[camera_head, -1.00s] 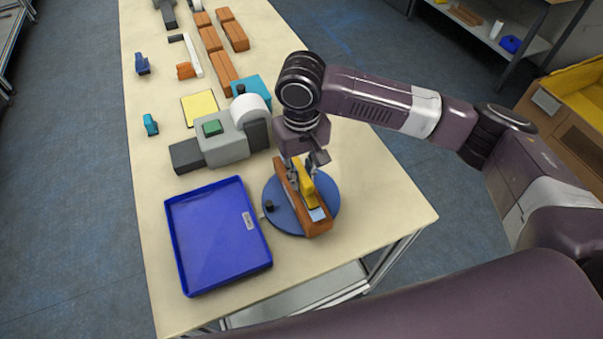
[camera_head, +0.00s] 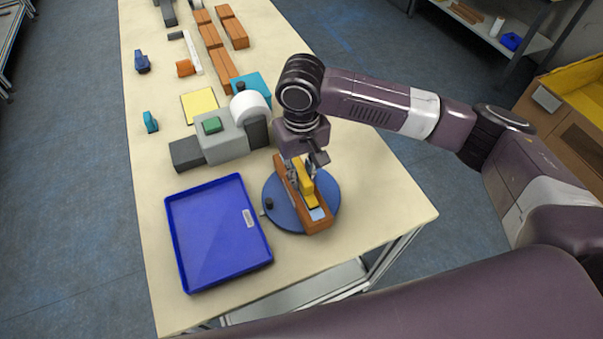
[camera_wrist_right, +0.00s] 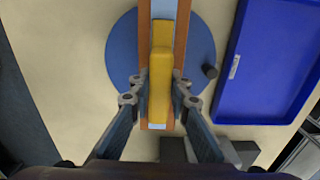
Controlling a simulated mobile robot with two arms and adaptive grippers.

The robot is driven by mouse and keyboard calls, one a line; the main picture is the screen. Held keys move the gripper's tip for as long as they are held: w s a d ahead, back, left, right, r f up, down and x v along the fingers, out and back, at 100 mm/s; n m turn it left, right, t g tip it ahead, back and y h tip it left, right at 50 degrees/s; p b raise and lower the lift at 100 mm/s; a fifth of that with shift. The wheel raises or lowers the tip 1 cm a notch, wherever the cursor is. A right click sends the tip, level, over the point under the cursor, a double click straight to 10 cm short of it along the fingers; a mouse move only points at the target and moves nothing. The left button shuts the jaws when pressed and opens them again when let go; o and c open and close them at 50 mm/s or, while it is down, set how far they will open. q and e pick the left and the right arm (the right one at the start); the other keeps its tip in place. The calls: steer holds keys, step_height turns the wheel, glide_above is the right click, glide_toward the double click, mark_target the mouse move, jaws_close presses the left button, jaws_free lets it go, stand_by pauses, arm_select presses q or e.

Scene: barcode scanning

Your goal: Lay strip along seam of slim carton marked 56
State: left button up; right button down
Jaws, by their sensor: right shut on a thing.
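The slim orange-brown carton (camera_head: 316,223) lies flat on a round blue turntable (camera_head: 280,213). A pale strip (camera_head: 317,214) shows along the middle of its top, and also in the right wrist view (camera_wrist_right: 164,9). A yellow block-like tool (camera_head: 308,190) sits over the strip, lengthwise along the carton; it also shows in the right wrist view (camera_wrist_right: 160,85). My right gripper (camera_wrist_right: 160,85) points down over the carton and is shut on the yellow tool, with one finger on each side. No mark 56 is readable. My left gripper is not in view.
An empty blue tray (camera_head: 222,231) lies left of the turntable. A grey machine with a white roll (camera_head: 224,135) stands behind it. Several orange-brown cartons (camera_head: 222,70) and a yellow sheet (camera_head: 199,106) lie farther back. The table's front right corner is clear.

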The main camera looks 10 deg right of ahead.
mark_target(302, 173)
steer(key=shift+s+f+p, duration=0.15)
steer(key=shift+p, duration=0.5)
stand_by(2.1)
step_height(302, 173, up, 7)
steer(key=p, duration=0.9)
steer(key=shift+r, duration=0.2)
steer(key=shift+f, duration=0.1)
stand_by(0.4)
